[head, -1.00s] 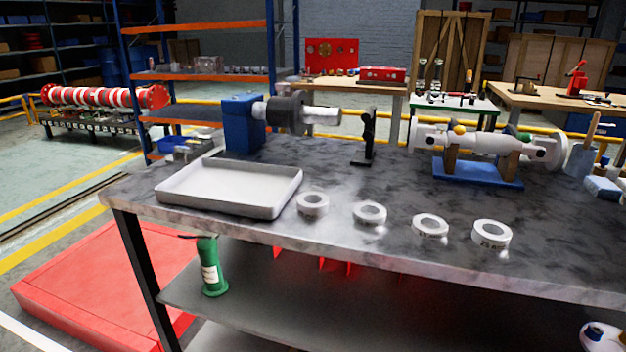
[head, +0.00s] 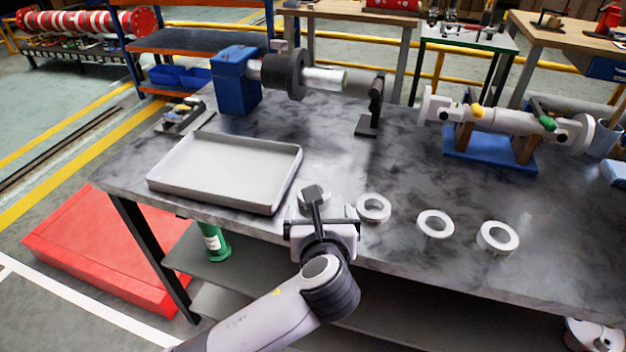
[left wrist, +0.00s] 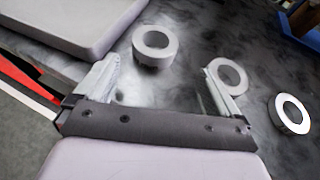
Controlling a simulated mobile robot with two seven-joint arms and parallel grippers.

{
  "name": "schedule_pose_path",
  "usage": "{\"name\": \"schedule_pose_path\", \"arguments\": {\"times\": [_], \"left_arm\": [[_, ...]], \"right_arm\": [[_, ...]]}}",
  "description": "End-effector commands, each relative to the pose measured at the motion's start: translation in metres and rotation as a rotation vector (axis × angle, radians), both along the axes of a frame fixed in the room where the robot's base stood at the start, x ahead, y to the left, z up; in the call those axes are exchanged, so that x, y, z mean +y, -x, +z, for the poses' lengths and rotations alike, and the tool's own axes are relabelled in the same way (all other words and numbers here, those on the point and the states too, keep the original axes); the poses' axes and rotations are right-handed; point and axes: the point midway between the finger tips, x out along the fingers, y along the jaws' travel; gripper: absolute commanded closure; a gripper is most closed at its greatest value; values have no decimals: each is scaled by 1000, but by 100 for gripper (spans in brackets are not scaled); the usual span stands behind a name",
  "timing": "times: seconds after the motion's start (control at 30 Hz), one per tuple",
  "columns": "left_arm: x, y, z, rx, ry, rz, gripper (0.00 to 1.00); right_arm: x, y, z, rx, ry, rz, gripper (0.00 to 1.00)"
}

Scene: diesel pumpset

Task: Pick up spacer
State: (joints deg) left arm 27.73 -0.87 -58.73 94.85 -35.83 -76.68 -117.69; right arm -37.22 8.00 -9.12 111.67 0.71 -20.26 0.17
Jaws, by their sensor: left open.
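Several white ring-shaped spacers lie flat in a row near the table's front edge. In the left wrist view my left gripper (left wrist: 161,72) is open and empty. The leftmost spacer (left wrist: 153,60) appears ahead, between its fingers in the picture. The right finger overlaps the edge of the second spacer (left wrist: 236,69). My right gripper is not in view.
A pale tray (head: 206,197) lies just left of the spacers. A blue stand with a shaft (head: 238,85), a small black stand (head: 374,105) and a white shaft assembly on a blue base (head: 490,155) stand farther back. The table's middle is clear.

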Motion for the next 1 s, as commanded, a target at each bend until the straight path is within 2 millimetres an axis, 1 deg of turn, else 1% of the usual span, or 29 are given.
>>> {"name": "schedule_pose_path", "arguments": {"times": [0.27, 0.37, 0.5, 0.6, 0.73, 0.97, 1.0], "left_arm": [[3, -21, -7, 1, 1, 3, 3], [7, -33, -9, 1, 2, 4, 3], [11, -53, -15, 3, 2, 3, 3], [11, -62, -18, 2, 3, 1, 3], [11, -67, -20, 2, 5, 0, 3], [11, -68, -20, 2, 5, 0, 3], [11, -68, -21, 2, 5, 0, 13]], "right_arm": [[0, 0, -2, 0, 0, 0, 64], [0, 0, -3, 0, 0, 0, 64], [0, 0, -5, 0, 0, 0, 64], [0, 0, -7, 0, 0, 0, 64], [0, 0, -7, 0, 0, 0, 64], [0, 0, -7, 1, -1, -1, 64], [0, 0, -7, 1, -1, -1, 64]]}}
